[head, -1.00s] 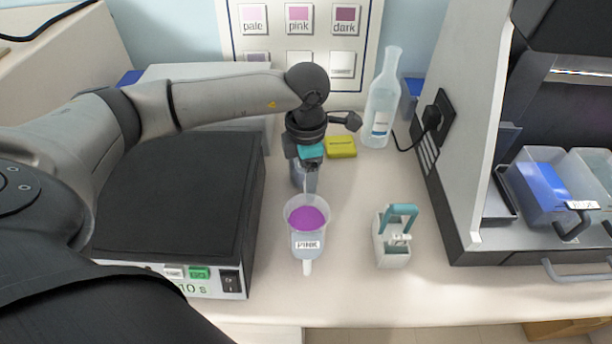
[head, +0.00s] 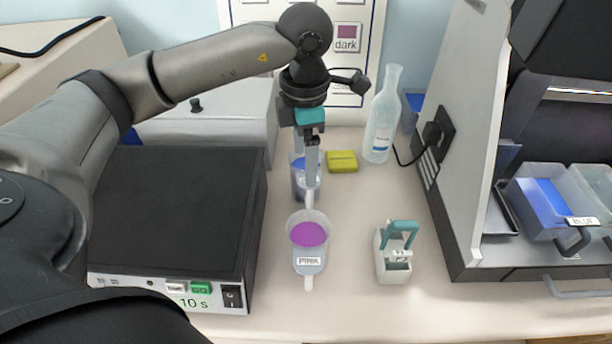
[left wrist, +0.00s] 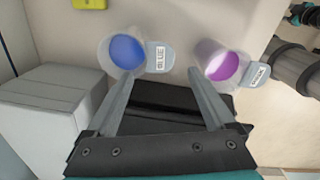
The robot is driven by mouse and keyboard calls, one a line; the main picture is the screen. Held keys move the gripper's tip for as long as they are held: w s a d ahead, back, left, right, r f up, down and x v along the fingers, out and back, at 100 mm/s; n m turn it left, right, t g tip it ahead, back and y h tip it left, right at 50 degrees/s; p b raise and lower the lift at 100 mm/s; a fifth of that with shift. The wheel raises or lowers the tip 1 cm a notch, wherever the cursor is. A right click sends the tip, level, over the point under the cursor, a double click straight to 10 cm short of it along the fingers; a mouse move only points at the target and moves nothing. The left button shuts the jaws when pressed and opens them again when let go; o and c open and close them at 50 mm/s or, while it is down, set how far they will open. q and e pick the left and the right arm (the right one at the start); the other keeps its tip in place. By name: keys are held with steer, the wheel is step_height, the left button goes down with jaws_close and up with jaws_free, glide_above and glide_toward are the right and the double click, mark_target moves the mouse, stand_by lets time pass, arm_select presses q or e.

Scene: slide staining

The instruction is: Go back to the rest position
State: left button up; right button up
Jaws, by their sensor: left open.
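My left gripper (head: 309,160) hangs fingers-down above the bench, open and empty, behind the beaker labelled PINK. In the left wrist view its two fingers (left wrist: 160,88) are spread apart with nothing between them. The PINK beaker (head: 309,258) holds purple-pink liquid and also shows in the left wrist view (left wrist: 232,70). A beaker labelled BLUE (left wrist: 122,52) holds blue liquid; in the head view it stands behind the PINK one, partly hidden by the gripper. My right gripper is not in view.
A black-topped device (head: 175,205) reading 10 s stands left. A white slide holder with teal handle (head: 398,262) stands right of the PINK beaker. A bottle (head: 382,120), a yellow block (head: 342,161) and a colour chart (head: 350,85) are behind. A cabinet (head: 468,130) bounds the right.

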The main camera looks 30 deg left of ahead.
arm_select(q)
steer(key=shift+r, duration=2.25)
